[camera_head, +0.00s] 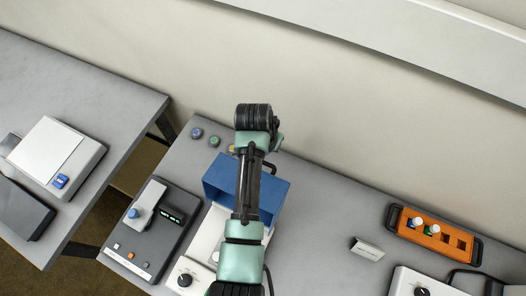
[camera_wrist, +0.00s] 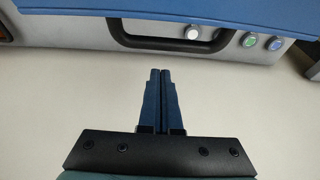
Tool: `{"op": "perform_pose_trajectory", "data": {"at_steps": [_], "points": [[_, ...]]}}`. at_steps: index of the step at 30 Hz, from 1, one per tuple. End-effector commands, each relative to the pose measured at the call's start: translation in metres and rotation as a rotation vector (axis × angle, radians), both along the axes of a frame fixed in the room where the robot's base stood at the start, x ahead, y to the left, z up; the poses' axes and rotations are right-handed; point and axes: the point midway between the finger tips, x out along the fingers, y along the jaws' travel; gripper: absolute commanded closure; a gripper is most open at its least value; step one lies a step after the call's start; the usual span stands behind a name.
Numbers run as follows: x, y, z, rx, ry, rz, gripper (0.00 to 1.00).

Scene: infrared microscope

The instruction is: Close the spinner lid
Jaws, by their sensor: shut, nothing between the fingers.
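The spinner stands in the middle of the head view, with its blue lid (camera_head: 273,192) raised above a white body (camera_head: 203,250). My arm crosses in front of it and hides much of the lid and body. In the wrist view a broad blue surface (camera_wrist: 200,8), which looks like the lid, runs along the top edge. My gripper (camera_wrist: 160,72) is shut and empty, its fingertips below that blue surface in the picture and apart from it. The gripper's fingers cannot be made out in the head view.
A grey device (camera_head: 150,232) with a green display stands left of the spinner. Small coloured caps (camera_head: 197,133) sit behind it. A black handle-like bar (camera_wrist: 170,42) shows in the wrist view. An orange rack (camera_head: 436,236) and small sign (camera_head: 367,248) are at the right; bench between is clear.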

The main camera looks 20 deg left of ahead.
Motion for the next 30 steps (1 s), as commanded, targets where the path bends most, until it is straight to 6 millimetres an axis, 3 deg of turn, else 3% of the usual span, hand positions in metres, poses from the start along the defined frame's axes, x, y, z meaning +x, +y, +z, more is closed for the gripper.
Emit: {"op": "perform_pose_trajectory", "data": {"at_steps": [1, 6, 12, 30], "points": [[0.002, -0.001, -0.007, -0.001, 0.004, -0.002, 1.00], [-0.020, 0.000, 0.005, -0.001, 0.001, 0.002, 1.00], [-0.033, 0.001, 0.008, 0.001, -0.001, 0.001, 1.00], [-0.031, 0.002, 0.009, 0.000, -0.021, 0.000, 1.00]]}}
